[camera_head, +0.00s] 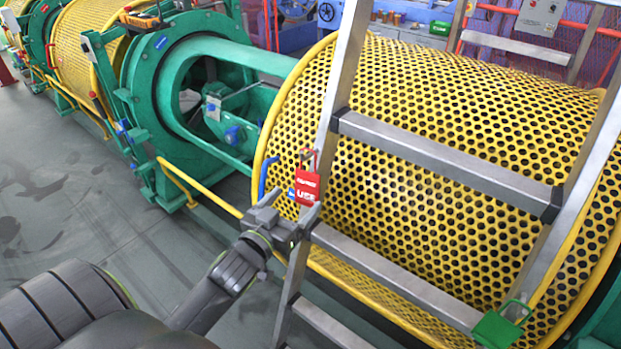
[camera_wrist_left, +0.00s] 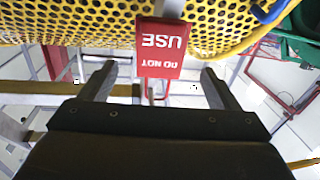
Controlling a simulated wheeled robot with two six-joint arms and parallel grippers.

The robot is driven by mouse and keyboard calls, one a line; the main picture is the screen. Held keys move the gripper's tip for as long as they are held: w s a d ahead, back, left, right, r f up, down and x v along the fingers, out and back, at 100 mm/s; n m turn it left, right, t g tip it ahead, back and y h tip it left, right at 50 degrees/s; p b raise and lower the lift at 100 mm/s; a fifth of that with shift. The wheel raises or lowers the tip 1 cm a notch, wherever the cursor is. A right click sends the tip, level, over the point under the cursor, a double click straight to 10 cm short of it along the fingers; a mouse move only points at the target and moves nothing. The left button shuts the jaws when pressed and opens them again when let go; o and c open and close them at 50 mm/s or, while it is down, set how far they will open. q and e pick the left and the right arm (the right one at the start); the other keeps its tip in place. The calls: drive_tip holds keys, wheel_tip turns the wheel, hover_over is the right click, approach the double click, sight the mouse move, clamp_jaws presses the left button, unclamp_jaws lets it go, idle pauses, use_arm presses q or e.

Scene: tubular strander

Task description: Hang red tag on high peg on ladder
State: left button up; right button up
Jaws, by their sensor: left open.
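The red tag (camera_head: 307,187) with white lettering and a red loop at its top is upright in front of the left rail of the metal ladder (camera_head: 340,90). I cannot make out a peg, or what its loop hangs on. My left gripper (camera_head: 294,207) is open just below and left of the tag. In the left wrist view the tag (camera_wrist_left: 160,50) appears upside down, lined up between the two spread fingers, with clear gaps on both sides. My right gripper is not in view.
A green tag (camera_head: 500,328) with a loop is at the ladder's lower right. The yellow perforated drum (camera_head: 430,110) stands close behind the ladder. A blue handle (camera_head: 265,176) is by its rim. Green machine frames (camera_head: 160,100) stand at left; the grey floor (camera_head: 60,190) is open.

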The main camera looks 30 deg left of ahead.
sight(308, 177)
use_arm(q)
drive_tip(key=w, duration=0.2)
drive_tip(key=w+p, duration=0.1)
drive_tip(key=w, duration=0.5)
drive_tip(key=shift+w+a, duration=0.15)
drive_tip(key=shift+a, duration=0.1)
drive_tip(key=shift+c, duration=0.4)
drive_tip(key=c, duration=1)
drive_tip(key=shift+o, duration=0.2)
drive_tip(key=shift+r+p, duration=1.35)
drive_tip(key=shift+p, duration=0.2)
drive_tip(key=shift+s+a+p, duration=0.15)
drive_tip(key=shift+s+p, duration=0.05)
drive_tip(key=shift+s, duration=1.25)
drive_tip(key=shift+s+a+p, duration=0.1)
drive_tip(key=shift+s+p, duration=0.1)
drive_tip(key=shift+s, duration=1.25)
drive_tip(key=shift+s+a, duration=0.1)
drive_tip(key=shift+s, duration=1.55)
